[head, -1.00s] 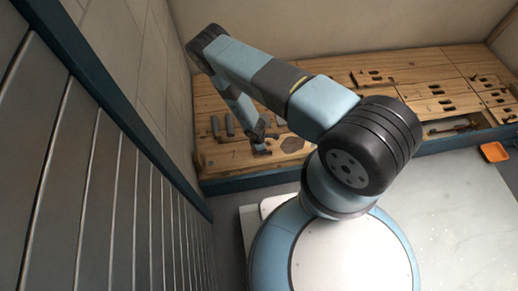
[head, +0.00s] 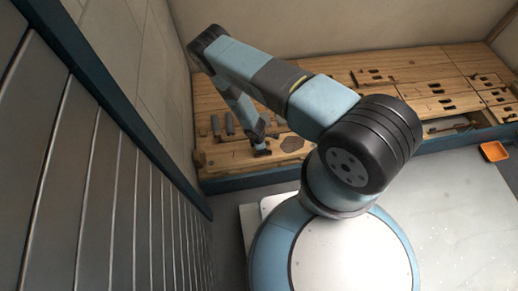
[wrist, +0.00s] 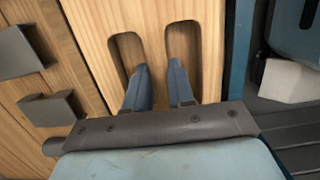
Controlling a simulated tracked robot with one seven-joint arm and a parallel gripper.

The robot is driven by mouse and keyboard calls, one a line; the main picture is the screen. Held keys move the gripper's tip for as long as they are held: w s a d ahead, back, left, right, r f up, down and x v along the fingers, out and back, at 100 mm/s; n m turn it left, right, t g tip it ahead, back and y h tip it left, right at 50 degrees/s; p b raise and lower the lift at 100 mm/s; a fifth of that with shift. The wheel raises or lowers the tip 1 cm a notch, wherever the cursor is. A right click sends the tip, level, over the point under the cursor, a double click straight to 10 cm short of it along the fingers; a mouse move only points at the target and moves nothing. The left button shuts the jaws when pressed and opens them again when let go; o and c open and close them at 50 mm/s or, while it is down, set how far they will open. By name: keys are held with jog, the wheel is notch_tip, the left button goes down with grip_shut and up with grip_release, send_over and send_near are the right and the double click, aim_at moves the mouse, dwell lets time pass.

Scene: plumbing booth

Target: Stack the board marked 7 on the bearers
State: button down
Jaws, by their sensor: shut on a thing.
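A pale wooden board with two long rounded slots (wrist: 205,20) fills the top middle of the wrist view. My gripper (wrist: 158,72) has one finger at each slot and is shut on the strip of wood between them. In the head view my gripper (head: 262,152) is low at the left end of the wooden bench, over the board (head: 232,158). No number shows on the board, so I cannot read its mark. I cannot pick out the bearers with certainty, nor tell whether the board is clear of the bench.
Grey blocks (wrist: 52,108) stand left of the board, also seen in the head view (head: 229,123). More slotted boards (head: 440,88) lie along the bench to the right. An orange tray (head: 494,151) is at far right. A wall closes the left side.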

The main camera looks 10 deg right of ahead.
jog(key=shift+f, duration=0.1)
jog(key=c, duration=0.9)
grip_release()
jog(key=r, duration=0.4)
jog(key=a+r, duration=0.1)
jog(key=r, duration=0.4)
jog(key=a+r, duration=0.1)
jog(key=r, duration=0.3)
jog(key=shift+r, duration=0.25)
